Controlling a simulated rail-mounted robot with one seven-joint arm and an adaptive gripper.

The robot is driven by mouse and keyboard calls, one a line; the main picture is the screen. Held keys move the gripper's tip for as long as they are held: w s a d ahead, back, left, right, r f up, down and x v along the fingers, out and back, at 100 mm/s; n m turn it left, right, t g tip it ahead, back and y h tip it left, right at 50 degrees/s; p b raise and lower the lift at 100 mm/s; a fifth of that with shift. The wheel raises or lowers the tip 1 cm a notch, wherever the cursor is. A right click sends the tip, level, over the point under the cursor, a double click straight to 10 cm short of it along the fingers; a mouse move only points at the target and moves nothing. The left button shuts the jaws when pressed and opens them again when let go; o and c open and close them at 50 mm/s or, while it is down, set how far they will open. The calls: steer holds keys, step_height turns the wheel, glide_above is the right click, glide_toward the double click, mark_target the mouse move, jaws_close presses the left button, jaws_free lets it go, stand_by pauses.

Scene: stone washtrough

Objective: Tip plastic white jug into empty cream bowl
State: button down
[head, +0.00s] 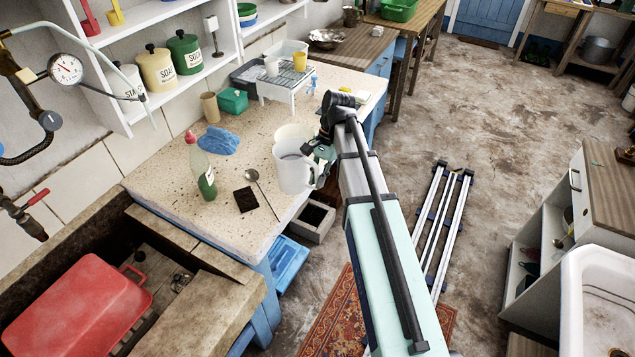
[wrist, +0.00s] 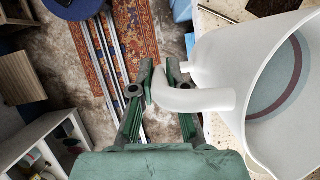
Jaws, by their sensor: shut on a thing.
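The white plastic jug (head: 293,175) is at the right edge of the speckled counter in the head view, looking roughly upright. My gripper (head: 325,163) is at its right side. In the wrist view my gripper (wrist: 160,88) is shut on the handle of the jug (wrist: 215,65). The jug's open mouth faces right there, with a grey-blue round area and a dark red arc inside. A cream vessel (head: 292,132), seemingly the bowl, stands just behind the jug and is partly hidden by it. Whether the jug touches the counter or the vessel is unclear.
On the counter (head: 165,185) are a green-filled bottle (head: 203,170), a blue cloth (head: 218,140), a dark square (head: 246,200), a spoon (head: 262,193), a teal box (head: 233,101) and a rack (head: 275,80) with cups. A red tub (head: 75,310) sits in the trough.

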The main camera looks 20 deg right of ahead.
steer(key=w+d+n+g+h+p, duration=0.1)
steer(key=w+d+n+p, duration=0.3)
steer(key=w, duration=1.2)
steer(key=w+d+n+g+h+p, duration=0.1)
steer(key=w+d+n+h+p, duration=0.2)
steer(key=w+d+n, duration=0.6)
steer(key=shift+w+d+f+n+p, duration=0.1)
steer(key=shift+w+d+n+p, duration=0.15)
steer(key=shift+w+d, duration=1.2)
steer(key=shift+w+d+f+n+p, duration=0.15)
steer(key=shift+w+d+p, duration=0.1)
steer(key=shift+w, duration=2.4)
steer(key=shift+r, duration=0.1)
steer(key=shift+r+h, duration=0.1)
steer(key=shift+h, duration=0.2)
steer(key=shift+d+r+t+h, duration=0.1)
steer(key=shift+r+t+h, duration=0.2)
steer(key=shift+r+h, duration=0.75)
steer(key=shift+r, duration=0.1)
steer(key=shift+r+m+t+h+b, duration=0.35)
steer(key=shift+r+h, duration=0.4)
steer(key=shift+r, duration=0.25)
